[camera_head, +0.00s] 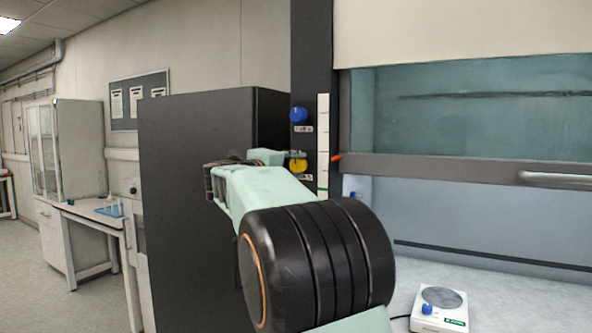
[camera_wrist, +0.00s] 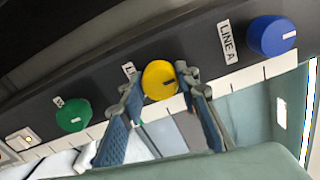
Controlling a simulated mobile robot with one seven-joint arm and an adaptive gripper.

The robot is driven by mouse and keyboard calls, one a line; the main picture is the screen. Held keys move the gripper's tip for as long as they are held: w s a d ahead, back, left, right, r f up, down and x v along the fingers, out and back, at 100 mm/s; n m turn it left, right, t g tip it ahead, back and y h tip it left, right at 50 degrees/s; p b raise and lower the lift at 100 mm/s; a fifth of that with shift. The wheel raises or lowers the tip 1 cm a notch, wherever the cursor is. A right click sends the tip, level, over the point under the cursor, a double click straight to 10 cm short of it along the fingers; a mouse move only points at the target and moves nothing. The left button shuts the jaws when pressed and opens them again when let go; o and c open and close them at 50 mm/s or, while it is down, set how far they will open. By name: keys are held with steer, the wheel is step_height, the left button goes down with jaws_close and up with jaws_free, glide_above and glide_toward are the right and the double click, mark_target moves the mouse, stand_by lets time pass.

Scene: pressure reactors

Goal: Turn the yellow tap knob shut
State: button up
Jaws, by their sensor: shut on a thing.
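The yellow tap knob (camera_head: 298,166) is on the dark vertical post of the fume hood, below a blue knob. My gripper (camera_wrist: 155,88) is shut on the yellow knob, one finger on each side. In the head view my gripper (camera_head: 290,158) reaches the post at the knob, and my arm hides what lies below it. The label beside the yellow knob is mostly hidden by a finger.
A blue knob (camera_wrist: 270,36) labelled LINE A and a green knob (camera_wrist: 73,115) sit on the same panel, either side of the yellow one. A tall dark cabinet (camera_head: 200,200) stands left of the post. A white balance (camera_head: 440,308) sits on the hood bench at right.

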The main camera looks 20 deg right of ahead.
steer(key=shift+m, duration=0.3)
stand_by(0.4)
steer(key=o, duration=1.2)
steer(key=shift+c, duration=0.2)
steer(key=v, duration=1.2)
